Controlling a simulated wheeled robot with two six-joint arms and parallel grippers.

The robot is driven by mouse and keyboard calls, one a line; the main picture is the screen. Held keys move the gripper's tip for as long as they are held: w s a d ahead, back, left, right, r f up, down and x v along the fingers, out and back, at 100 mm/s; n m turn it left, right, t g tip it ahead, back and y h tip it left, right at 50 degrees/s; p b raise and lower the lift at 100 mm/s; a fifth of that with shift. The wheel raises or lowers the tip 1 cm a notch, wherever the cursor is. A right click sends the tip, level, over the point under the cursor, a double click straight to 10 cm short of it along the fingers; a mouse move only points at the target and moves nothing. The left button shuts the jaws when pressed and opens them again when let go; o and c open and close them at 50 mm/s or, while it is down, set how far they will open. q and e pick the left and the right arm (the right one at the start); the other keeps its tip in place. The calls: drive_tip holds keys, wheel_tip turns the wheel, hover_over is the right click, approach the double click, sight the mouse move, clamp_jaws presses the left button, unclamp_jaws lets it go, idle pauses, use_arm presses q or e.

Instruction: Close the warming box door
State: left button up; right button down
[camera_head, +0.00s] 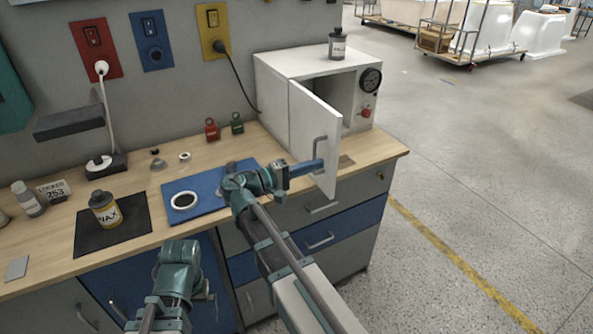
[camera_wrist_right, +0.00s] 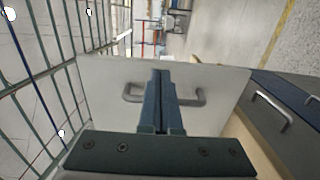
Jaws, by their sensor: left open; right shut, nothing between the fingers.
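The warming box (camera_head: 310,65) is a white cabinet at the back right of the bench. Its door (camera_head: 309,124) stands wide open, swung out toward me, and shows the dark interior (camera_head: 342,97). A grey bar handle (camera_head: 316,150) is on the door's outer face; it also shows in the wrist view (camera_wrist_right: 200,98). My right gripper (camera_head: 321,164) is shut and empty, its blue fingers (camera_wrist_right: 161,85) in front of the door by the handle. I cannot tell whether they touch it. My left gripper (camera_head: 180,262) is low in front of the bench, its fingers unclear.
A bottle (camera_head: 337,45) stands on the box. A wax jar (camera_head: 105,209) is on a black mat (camera_head: 120,236), and a cup (camera_head: 184,200) on a blue mat (camera_head: 205,182). Red and green padlocks (camera_head: 211,129) are at the wall. Floor (camera_head: 470,180) right of the bench is free.

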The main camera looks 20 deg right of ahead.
sight(333, 159)
drive_tip(key=shift+w+d, duration=0.1)
drive_tip(key=shift+d, duration=1.5)
